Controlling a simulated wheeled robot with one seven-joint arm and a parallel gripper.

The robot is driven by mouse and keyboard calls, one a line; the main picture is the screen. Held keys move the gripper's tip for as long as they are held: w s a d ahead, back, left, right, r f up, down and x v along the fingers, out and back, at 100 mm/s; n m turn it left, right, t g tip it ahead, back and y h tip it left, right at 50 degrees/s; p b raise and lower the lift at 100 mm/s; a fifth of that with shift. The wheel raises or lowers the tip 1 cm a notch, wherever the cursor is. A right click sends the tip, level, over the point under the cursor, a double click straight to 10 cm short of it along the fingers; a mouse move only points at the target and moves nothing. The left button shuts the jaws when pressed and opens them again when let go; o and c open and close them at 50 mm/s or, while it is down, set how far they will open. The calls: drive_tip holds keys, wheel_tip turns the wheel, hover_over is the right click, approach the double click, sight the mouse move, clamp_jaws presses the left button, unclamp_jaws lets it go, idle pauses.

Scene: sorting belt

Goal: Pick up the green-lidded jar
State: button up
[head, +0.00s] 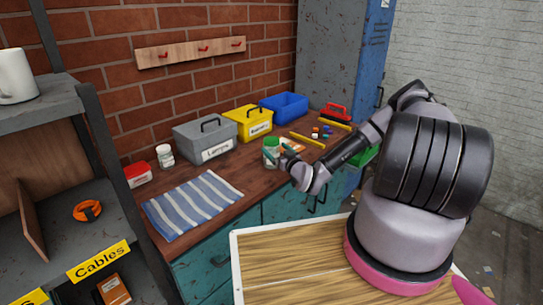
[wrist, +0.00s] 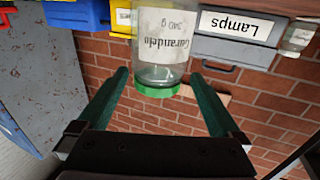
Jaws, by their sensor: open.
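The green-lidded jar (head: 271,155) stands upright on the wooden workbench, in front of the grey and yellow boxes. In the wrist view, which is upside down, the clear jar (wrist: 163,40) has a white printed label and its green lid points down the picture. My gripper (head: 279,154) is open at the jar. In the wrist view its green fingers (wrist: 158,77) lie one on each side of the lid, with gaps between them and the jar. I cannot tell how far the fingertips reach past it.
A grey box (head: 205,141) marked Lamps, a yellow box (head: 249,123) and a blue bin (head: 285,106) line the back. A white jar (head: 165,156) and a striped cloth (head: 193,204) lie left. Yellow bars (head: 306,139) and small coloured pieces lie right.

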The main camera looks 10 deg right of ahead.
sight(268, 141)
drive_tip(key=shift+r+x, duration=0.15)
drive_tip(key=shift+x, duration=1.65)
drive_tip(key=shift+r+x, duration=0.1)
drive_tip(key=shift+x, duration=1.7)
drive_tip(key=shift+d, duration=0.1)
drive_tip(key=c, duration=1.3)
